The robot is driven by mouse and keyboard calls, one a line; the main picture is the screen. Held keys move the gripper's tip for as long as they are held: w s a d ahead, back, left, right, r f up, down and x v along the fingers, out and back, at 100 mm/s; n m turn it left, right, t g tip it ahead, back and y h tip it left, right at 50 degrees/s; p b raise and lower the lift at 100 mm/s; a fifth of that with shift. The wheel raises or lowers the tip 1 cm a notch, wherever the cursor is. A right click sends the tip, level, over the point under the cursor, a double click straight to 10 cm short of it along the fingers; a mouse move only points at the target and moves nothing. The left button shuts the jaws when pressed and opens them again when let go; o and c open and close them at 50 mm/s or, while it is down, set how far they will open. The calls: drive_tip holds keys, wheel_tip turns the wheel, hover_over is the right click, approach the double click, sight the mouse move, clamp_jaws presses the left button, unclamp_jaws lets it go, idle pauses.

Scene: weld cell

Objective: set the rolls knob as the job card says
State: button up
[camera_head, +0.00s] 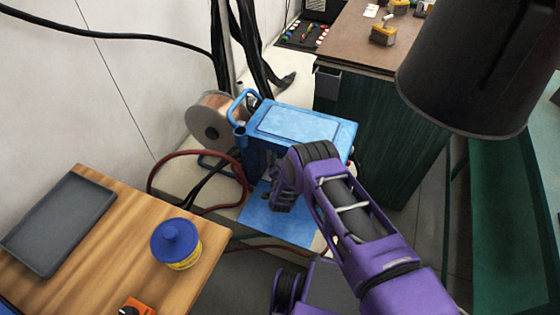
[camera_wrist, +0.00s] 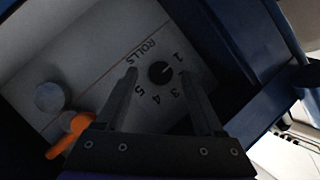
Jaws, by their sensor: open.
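The rolls knob (camera_wrist: 160,72) is a small dark round knob on a pale panel (camera_wrist: 100,58) marked ROLLS. The numbers 1, 3, 4 and 5 show around it; the 2 is hidden, probably behind a finger. I cannot tell surely where its pointer stands. My gripper (camera_wrist: 158,75) is open, with one finger on each side of the knob; contact is unclear. In the head view the blue machine (camera_head: 305,122) holds the panel, which is hidden there, and my arm reaches down in front of it. No readable job card shows.
An orange lever (camera_wrist: 70,137) and a round grey knob (camera_wrist: 48,97) sit left on the panel. A copper wire spool (camera_head: 215,120) and red hose (camera_head: 165,170) lie beside the machine. A wooden table (camera_head: 105,245) bears a grey tray (camera_head: 60,222) and a blue-lidded tub (camera_head: 176,243).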

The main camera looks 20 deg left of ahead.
drive_tip(key=shift+w+a+f, duration=0.1)
drive_tip(key=shift+w, duration=0.2)
clamp_jaws()
idle(0.5)
drive_tip(key=m, duration=0.1)
drive_tip(key=m+t+y, duration=0.1)
drive_tip(key=m, duration=0.1)
drive_tip(key=shift+f, duration=0.25)
drive_tip(key=m+t, duration=0.1)
drive_tip(key=m, duration=0.1)
drive_tip(key=m+t+y, duration=0.1)
drive_tip(key=m, duration=0.1)
drive_tip(key=shift+f+y, duration=0.15)
drive_tip(key=shift+y, duration=0.15)
idle(0.4)
